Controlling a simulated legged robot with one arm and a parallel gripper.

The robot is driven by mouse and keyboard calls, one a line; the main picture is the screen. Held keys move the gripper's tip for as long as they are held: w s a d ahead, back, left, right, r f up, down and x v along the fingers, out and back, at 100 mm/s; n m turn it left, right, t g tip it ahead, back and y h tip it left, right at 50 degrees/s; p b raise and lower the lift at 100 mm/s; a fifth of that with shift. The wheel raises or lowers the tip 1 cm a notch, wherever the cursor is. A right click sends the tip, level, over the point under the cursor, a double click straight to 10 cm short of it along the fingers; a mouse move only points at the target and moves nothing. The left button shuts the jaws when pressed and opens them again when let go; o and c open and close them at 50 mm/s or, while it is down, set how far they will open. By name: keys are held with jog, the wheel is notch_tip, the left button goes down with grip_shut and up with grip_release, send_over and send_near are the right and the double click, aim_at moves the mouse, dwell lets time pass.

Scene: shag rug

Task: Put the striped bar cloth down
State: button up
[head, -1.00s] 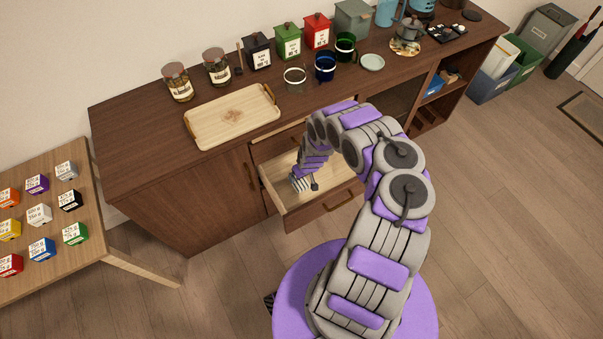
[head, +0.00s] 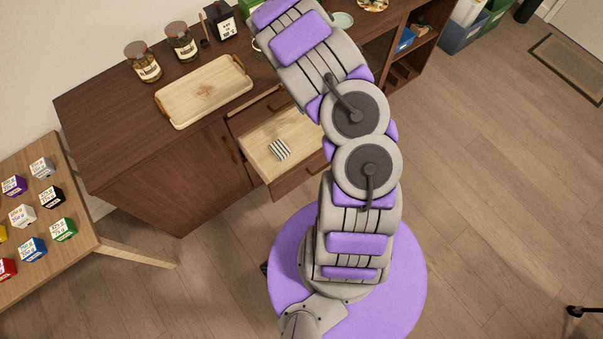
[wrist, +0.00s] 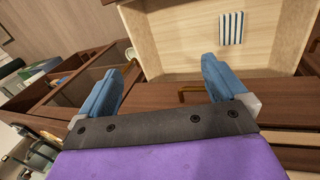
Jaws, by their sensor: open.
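The striped bar cloth (head: 279,149) is a small folded piece with dark and white stripes. It lies flat in the open drawer (head: 261,155) of the brown sideboard. It also shows in the wrist view (wrist: 232,28), on the pale drawer floor near one drawer wall. My gripper (wrist: 158,88) has its two blue fingers spread wide with nothing between them. It is apart from the cloth, which lies beyond the right fingertip in the wrist view. In the head view my gripper is hidden behind my raised arm.
A wooden tray (head: 205,92) and two lidded jars (head: 143,62) stand on the sideboard top (head: 120,130). A lower table at left holds several coloured labelled boxes (head: 34,249). The drawer juts out over the floor. The floor at right is largely clear.

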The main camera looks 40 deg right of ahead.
jog(key=s+a+r+m, duration=0.1)
jog(key=s+a+r, duration=0.2)
jog(key=r, duration=0.4)
jog(key=s+a+r, duration=0.3)
jog(key=r, duration=0.5)
jog(key=s+a+r+m, duration=0.1)
jog(key=s+a+r, duration=0.25)
jog(key=r, duration=0.35)
jog(key=s+a+r+n+g+y, duration=0.1)
jog(key=s+a+r, duration=0.4)
jog(key=s+a, duration=0.4)
jog(key=s+a+r+n+y, duration=0.1)
jog(key=s+a+r+y, duration=0.1)
jog(key=s+a+r, duration=0.3)
jog(key=s+a, duration=0.4)
jog(key=s, duration=0.5)
jog(key=shift+n+g, duration=0.3)
jog(key=shift+g, duration=0.1)
